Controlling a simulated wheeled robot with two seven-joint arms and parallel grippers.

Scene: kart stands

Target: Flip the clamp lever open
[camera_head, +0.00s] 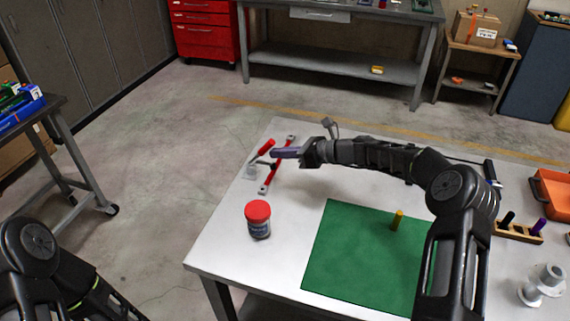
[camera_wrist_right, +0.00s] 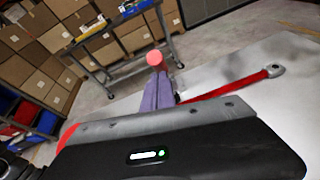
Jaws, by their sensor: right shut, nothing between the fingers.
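The clamp stands near the far left edge of the white table. Its red lever (camera_head: 266,147) slants up from a grey clamp body (camera_head: 252,169). My right gripper (camera_head: 277,153) is shut, with its purple fingers just right of the lever. In the right wrist view the shut fingers (camera_wrist_right: 157,92) point at the red lever tip (camera_wrist_right: 154,57), which shows just beyond them. I cannot tell whether they touch it. The rest of the lever is hidden there. My left arm shows at the lower left, but its gripper is out of view.
A red bar (camera_head: 275,169) with grey ends lies beside the clamp and under my right gripper. A red-lidded jar (camera_head: 258,219) stands nearer the front. The table between jar and clamp is clear.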

